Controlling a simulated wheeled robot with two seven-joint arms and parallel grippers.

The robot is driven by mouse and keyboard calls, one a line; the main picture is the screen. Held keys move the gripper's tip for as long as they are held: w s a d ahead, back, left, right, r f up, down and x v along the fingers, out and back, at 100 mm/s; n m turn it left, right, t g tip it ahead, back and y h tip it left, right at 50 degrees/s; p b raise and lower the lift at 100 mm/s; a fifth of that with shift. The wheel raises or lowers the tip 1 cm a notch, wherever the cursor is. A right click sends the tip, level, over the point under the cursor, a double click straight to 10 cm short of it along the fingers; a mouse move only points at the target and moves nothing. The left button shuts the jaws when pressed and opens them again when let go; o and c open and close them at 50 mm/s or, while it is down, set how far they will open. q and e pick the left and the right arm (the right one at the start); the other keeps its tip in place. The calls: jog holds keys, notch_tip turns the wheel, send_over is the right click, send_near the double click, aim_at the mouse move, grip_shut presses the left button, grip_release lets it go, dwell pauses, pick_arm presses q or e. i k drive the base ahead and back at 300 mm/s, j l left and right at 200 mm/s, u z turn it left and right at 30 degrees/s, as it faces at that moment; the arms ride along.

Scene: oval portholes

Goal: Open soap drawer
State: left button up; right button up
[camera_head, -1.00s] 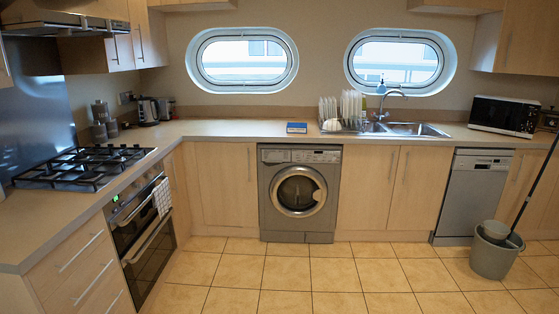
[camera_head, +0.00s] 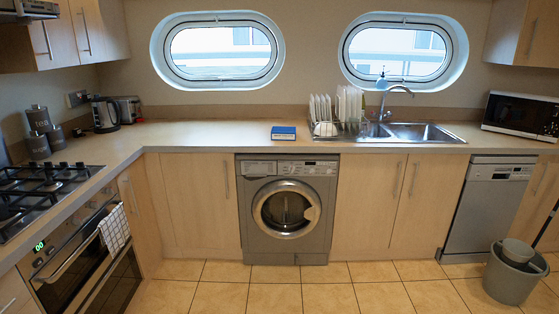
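The soap drawer (camera_head: 257,168) is at the top left of the grey washing machine (camera_head: 287,210), beside its control panel, and looks closed. The machine stands under the counter, and its round door (camera_head: 286,209) is shut. Neither of my grippers shows in the head view.
The tiled floor (camera_head: 300,296) in front of the machine is clear. A grey bucket (camera_head: 511,279) stands at the right by the dishwasher (camera_head: 489,208). The oven (camera_head: 85,265) is at the left. A blue box (camera_head: 283,133) lies on the counter above the machine.

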aim_at(250, 169)
jog(key=i, duration=2.35)
